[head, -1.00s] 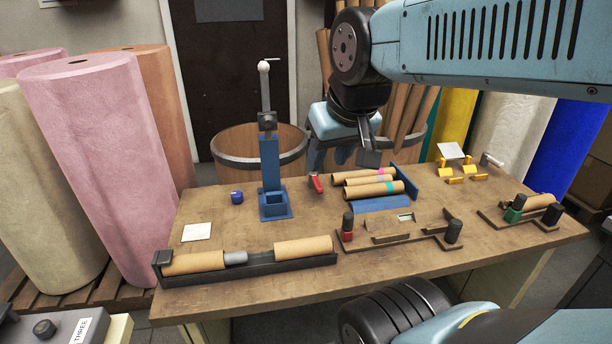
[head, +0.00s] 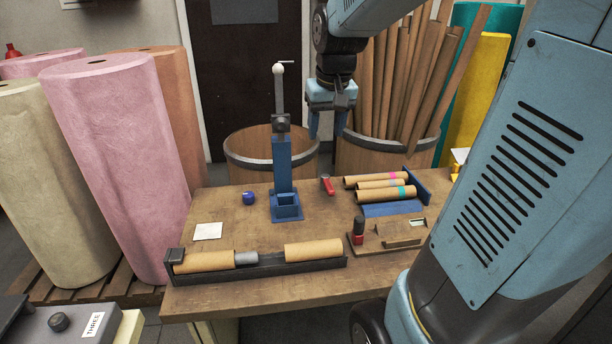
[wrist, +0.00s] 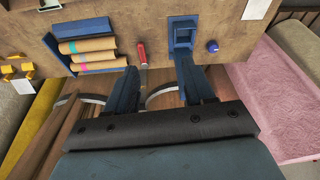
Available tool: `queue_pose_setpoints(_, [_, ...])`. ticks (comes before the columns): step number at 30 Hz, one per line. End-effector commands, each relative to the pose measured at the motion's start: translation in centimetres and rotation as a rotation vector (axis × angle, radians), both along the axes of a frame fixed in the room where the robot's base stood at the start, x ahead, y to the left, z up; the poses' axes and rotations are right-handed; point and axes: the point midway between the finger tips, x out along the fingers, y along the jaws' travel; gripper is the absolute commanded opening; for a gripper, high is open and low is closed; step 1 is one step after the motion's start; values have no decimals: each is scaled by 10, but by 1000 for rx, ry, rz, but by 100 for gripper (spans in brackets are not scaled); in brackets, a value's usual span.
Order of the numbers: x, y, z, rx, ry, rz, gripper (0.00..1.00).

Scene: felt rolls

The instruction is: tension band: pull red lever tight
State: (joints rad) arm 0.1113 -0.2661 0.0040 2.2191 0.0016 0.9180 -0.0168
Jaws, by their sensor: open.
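A red lever (head: 327,185), a short red handle with a grey metal part, is at the far edge of the table, between the blue stand and the cardboard tubes. In the wrist view the red lever (wrist: 142,53) is just beyond the fingertips, between their lines, nearer the left finger. Its grey part runs toward the gripper. My gripper (head: 327,122) is open and empty, pointing down beyond the table's far edge, above and behind the lever. In the wrist view both blue fingers of my gripper (wrist: 155,75) are spread. I cannot make out a band.
A blue stand (head: 283,170) rises left of the lever. Cardboard tubes (head: 385,194) lie in a blue rack to its right. Two wooden tubs (head: 262,155) stand behind the table, the right one full of tall tubes. A blue knob (head: 248,198) is left of the stand.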

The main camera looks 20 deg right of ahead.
Motion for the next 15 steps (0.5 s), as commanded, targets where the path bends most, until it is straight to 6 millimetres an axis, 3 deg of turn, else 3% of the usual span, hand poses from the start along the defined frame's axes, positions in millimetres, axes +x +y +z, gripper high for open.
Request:
queue_pose_setpoints(8, [72, -33, -37, 12, 102, -42, 53])
queue_pose_setpoints(15, [127, -65, -83, 25, 184, -75, 53])
